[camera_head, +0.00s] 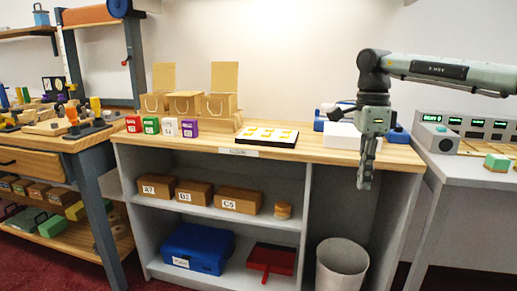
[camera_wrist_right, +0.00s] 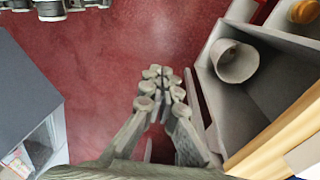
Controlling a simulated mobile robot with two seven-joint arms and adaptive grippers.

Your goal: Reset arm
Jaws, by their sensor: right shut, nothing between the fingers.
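My right arm comes in from the right in the head view. My right gripper (camera_head: 365,178) points down in front of the counter's front edge, at the right part of the counter (camera_head: 330,152). Its fingers are together with nothing between them. In the right wrist view the closed fingers of the right gripper (camera_wrist_right: 162,85) hang over the red floor (camera_wrist_right: 120,50), apart from any object. My left gripper does not show.
A grey bin (camera_head: 342,262) stands on the floor below; it also shows in the wrist view (camera_wrist_right: 236,62). Small coloured boxes (camera_head: 150,126), wooden boxes (camera_head: 186,104) and a swatch tray (camera_head: 267,137) stand on the counter. A side table (camera_head: 480,172) is at right, a workbench at left.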

